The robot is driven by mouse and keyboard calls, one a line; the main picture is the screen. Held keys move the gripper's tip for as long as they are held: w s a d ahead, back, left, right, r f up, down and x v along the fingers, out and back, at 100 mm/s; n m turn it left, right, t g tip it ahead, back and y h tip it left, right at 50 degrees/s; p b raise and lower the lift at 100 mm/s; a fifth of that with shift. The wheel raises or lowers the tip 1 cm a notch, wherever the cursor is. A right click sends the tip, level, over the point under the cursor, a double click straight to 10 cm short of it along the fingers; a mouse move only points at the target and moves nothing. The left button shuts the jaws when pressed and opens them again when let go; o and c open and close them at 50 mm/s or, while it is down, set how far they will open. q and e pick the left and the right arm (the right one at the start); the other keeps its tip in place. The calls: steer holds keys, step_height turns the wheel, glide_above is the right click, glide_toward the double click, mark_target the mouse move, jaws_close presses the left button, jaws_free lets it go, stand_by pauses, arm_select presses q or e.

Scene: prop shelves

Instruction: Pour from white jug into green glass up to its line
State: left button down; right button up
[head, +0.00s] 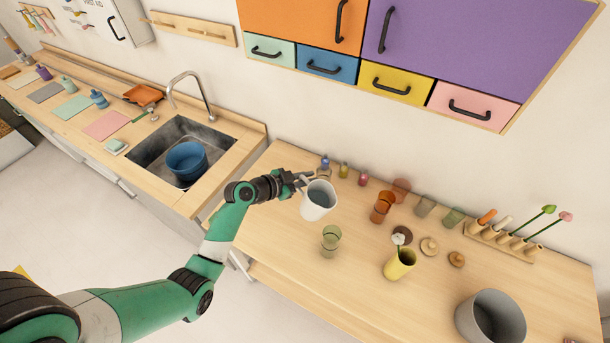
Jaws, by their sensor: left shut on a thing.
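The white jug (315,208) is at the left part of the wooden counter in the head view. It looks near upright, with a grey-blue inside that may be liquid. My left gripper (300,180) is shut on the jug at its upper left side, where the handle is mostly hidden by the fingers. Whether the jug's base touches the counter I cannot tell. The green glass (331,241), clear and pale green, stands upright in front of the jug and slightly right, apart from it. Its line and any content are too small to make out. My right gripper is not in view.
Orange glasses (382,208), a yellow vase (400,264) with a white flower and a second greenish glass (453,217) stand to the right. Small bottles (343,170) are behind the jug. A grey bucket (490,320) is front right. The sink holds a blue pot (186,162).

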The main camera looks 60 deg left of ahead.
mark_target(314, 193)
arm_select(q)
steer(key=r+m+y+p, duration=0.1)
steer(key=p, duration=0.1)
steer(key=d+r+m+y+p, duration=0.1)
steer(key=r+m+p, duration=0.1)
steer(key=shift+w+r+y, duration=0.1)
steer(key=shift+r+y, duration=0.05)
steer(key=shift+y, duration=0.25)
steer(key=shift+d+r+m+y+p, duration=0.2)
steer(key=shift+d+m+y+p, duration=0.15)
steer(key=shift+m, duration=0.35)
stand_by(1.5)
steer(key=shift+w+d+m+y, duration=0.15)
steer(key=shift+d+m+y, duration=0.5)
steer(key=shift+m, duration=0.15)
stand_by(4.2)
